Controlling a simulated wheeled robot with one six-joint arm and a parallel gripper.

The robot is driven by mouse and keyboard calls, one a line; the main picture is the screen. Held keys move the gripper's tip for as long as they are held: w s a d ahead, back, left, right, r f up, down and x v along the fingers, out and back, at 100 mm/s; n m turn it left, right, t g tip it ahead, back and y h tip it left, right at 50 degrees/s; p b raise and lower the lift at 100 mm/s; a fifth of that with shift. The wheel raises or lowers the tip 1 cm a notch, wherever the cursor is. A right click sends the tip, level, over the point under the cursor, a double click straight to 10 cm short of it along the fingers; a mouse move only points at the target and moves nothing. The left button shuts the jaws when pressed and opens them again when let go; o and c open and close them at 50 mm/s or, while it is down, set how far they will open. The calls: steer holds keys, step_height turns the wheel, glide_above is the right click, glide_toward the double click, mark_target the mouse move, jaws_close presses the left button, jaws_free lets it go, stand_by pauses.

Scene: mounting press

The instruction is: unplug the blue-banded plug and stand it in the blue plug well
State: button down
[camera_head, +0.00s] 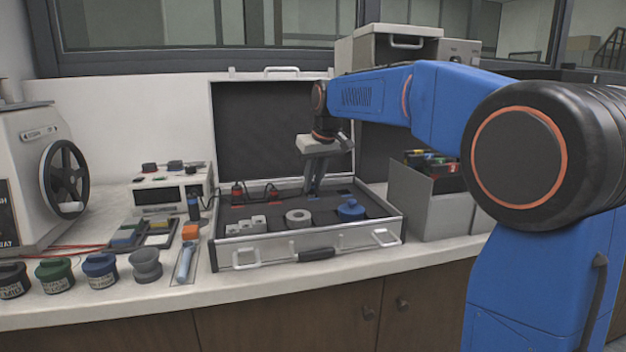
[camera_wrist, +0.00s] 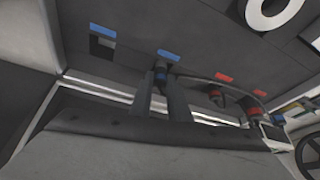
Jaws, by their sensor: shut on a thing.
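My gripper (camera_wrist: 161,88) is shut on the blue-banded plug (camera_wrist: 160,73), which stands between the fingertips in the wrist view. The plug is beside a blue label (camera_wrist: 168,55) on the dark case panel. I cannot tell whether its lower end is seated or clear of the panel. Another blue label (camera_wrist: 103,30) lies to the left, with a recess (camera_wrist: 102,45) beside it that looks like a well. In the head view my gripper (camera_head: 313,190) points down into the open case, and the fingers hide the plug there.
Red-banded plugs (camera_wrist: 252,113) (camera_wrist: 215,94) stand beside red labels. A dark cable (camera_wrist: 200,78) runs near them. The case (camera_head: 300,250) also holds a grey ring (camera_head: 298,216) and a blue round part (camera_head: 351,209). Its raised lid (camera_head: 262,130) is close behind my gripper.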

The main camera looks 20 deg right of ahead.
steer(key=shift+f, duration=0.35)
stand_by(0.6)
steer(key=c, duration=1)
jaws_free()
steer(key=shift+r, duration=0.1)
steer(key=shift+r, duration=3.65)
